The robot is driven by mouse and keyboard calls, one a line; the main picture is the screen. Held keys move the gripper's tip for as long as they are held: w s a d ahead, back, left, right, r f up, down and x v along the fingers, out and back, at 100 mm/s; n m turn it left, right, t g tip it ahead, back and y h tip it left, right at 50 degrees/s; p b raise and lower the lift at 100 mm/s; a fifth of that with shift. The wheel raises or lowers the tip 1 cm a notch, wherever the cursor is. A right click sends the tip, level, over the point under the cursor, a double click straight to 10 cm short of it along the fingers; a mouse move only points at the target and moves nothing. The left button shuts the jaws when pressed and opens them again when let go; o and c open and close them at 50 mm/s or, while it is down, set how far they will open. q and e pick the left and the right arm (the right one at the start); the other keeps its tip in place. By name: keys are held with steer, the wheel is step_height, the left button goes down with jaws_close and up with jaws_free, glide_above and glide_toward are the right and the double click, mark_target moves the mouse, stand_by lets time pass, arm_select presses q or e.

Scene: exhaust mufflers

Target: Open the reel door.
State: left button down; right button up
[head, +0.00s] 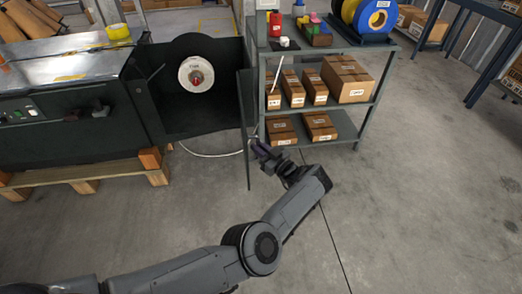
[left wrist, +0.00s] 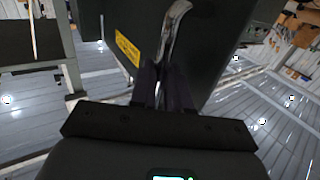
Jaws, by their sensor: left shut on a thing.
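The reel door (head: 246,115) is a dark panel at the right side of the reel compartment. It stands swung out, seen almost edge-on, and the white reel (head: 196,76) inside the compartment is exposed. In the left wrist view the door (left wrist: 215,45) is a dark face with a yellow label (left wrist: 127,48) and a curved metal handle (left wrist: 177,20). My left gripper (head: 255,147) is at the door's outer side, shut on the handle; its fingers (left wrist: 163,82) meet the handle's lower end in the wrist view. My right gripper is out of view.
A grey shelf (head: 345,130) with several cardboard boxes stands close to the right of the door. The dark machine (head: 70,135) rests on a wooden pallet (head: 85,178) at left. The concrete floor (head: 420,220) at front right is clear.

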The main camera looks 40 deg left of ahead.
arm_select(q)
steer(key=shift+s+a+f, duration=0.15)
steer(key=shift+a+f, duration=0.05)
steer(key=shift+f, duration=0.2)
steer(key=c, duration=1.4)
jaws_free()
steer(key=shift+o, duration=0.9)
steer(key=shift+a+r, duration=0.15)
steer(key=shift+a, duration=0.1)
steer(key=shift+w+a+r, duration=0.2)
steer(key=shift+a, duration=0.05)
steer(key=shift+d, duration=0.4)
steer(key=s+d, duration=0.1)
steer(key=d, duration=0.8)
steer(key=shift+s+d, duration=0.3)
steer(key=shift+d, duration=0.1)
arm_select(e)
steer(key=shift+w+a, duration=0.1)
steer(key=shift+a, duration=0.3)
